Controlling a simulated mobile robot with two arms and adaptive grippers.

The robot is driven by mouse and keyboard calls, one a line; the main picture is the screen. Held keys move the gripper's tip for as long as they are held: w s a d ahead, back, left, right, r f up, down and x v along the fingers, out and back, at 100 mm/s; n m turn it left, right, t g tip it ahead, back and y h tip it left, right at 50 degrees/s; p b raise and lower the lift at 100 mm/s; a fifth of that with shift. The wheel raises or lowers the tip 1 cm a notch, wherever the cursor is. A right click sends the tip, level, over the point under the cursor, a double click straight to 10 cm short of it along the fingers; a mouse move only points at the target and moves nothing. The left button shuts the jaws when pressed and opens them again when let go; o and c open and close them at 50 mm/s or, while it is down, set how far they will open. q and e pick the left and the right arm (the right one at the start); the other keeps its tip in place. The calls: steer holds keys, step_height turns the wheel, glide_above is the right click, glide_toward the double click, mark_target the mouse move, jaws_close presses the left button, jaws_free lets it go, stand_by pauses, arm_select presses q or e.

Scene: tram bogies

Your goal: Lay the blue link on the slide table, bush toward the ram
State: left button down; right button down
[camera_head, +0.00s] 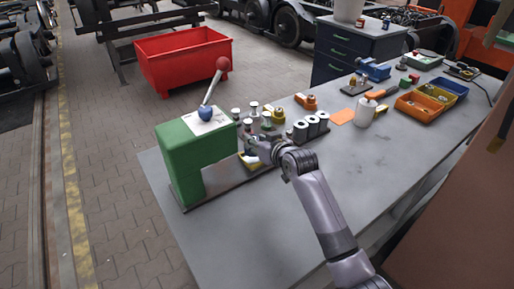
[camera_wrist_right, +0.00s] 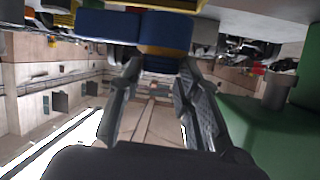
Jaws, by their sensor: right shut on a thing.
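My right gripper (camera_head: 259,147) is at the open front of the green press (camera_head: 186,160), low over its base. In the right wrist view its fingers (camera_wrist_right: 160,66) are closed on the blue link (camera_wrist_right: 108,25), with a brass-coloured round part, seemingly its bush (camera_wrist_right: 165,32), right at the fingertips. In the head view the gripper mostly hides the link. Whether the link touches the table cannot be told. The ram is hidden. My left gripper is out of view.
A lever with a red ball (camera_head: 223,63) stands up from the press. Several small posts and grey rollers (camera_head: 312,126) crowd behind the gripper. A white bottle (camera_head: 365,112) and coloured bins (camera_head: 420,105) stand farther right. The bench front (camera_head: 250,245) is clear.

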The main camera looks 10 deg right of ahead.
steer(key=shift+f, duration=1.35)
steer(key=shift+f, duration=0.15)
steer(key=c, duration=1.2)
jaws_free()
steer(key=shift+f, duration=0.1)
steer(key=shift+o, duration=0.2)
steer(key=v, duration=1.2)
steer(key=shift+b, duration=0.45)
